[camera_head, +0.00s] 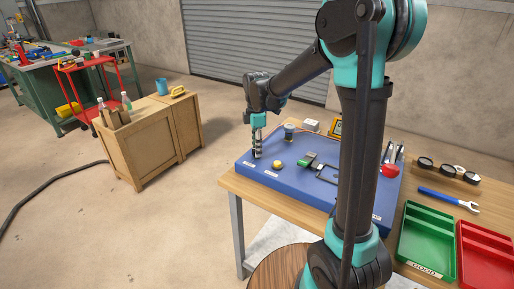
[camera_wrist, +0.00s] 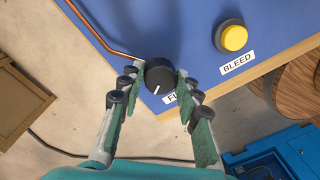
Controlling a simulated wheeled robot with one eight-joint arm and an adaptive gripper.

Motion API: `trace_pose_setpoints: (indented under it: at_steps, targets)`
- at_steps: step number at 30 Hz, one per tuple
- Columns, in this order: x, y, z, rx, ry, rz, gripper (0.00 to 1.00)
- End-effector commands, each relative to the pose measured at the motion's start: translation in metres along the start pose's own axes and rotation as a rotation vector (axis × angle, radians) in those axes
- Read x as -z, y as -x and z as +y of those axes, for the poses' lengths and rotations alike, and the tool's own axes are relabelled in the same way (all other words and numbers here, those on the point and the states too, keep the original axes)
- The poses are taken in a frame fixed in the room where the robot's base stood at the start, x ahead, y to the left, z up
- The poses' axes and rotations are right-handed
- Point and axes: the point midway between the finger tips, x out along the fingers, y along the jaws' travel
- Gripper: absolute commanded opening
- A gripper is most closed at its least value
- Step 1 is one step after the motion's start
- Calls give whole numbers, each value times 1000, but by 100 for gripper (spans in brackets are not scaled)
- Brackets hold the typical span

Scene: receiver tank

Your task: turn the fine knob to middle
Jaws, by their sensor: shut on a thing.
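The fine knob (camera_wrist: 160,74) is a round black knob with a white pointer line on the blue panel (camera_wrist: 196,30). The line points down and slightly left in the wrist view. A white label, partly hidden, lies just below the knob. My gripper (camera_wrist: 158,84) has its two fingers on either side of the knob, shut on it. In the head view my gripper (camera_head: 257,150) points straight down at the panel's left corner and hides the knob there.
A yellow button (camera_wrist: 234,37) marked BLEED sits beside the knob, and a copper pipe (camera_wrist: 100,35) runs close by. The panel also holds a green-handled part (camera_head: 306,159) and a red-handled lever (camera_head: 390,169). Green (camera_head: 401,254) and red (camera_head: 462,262) trays stand at right.

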Motion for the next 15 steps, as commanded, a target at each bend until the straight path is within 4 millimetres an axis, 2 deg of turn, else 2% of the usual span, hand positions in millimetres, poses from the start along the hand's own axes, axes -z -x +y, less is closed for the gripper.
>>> trace_pose_setpoints:
  at_steps: [15]
  targets:
    - [0,0,0,-1,489,-19,4]
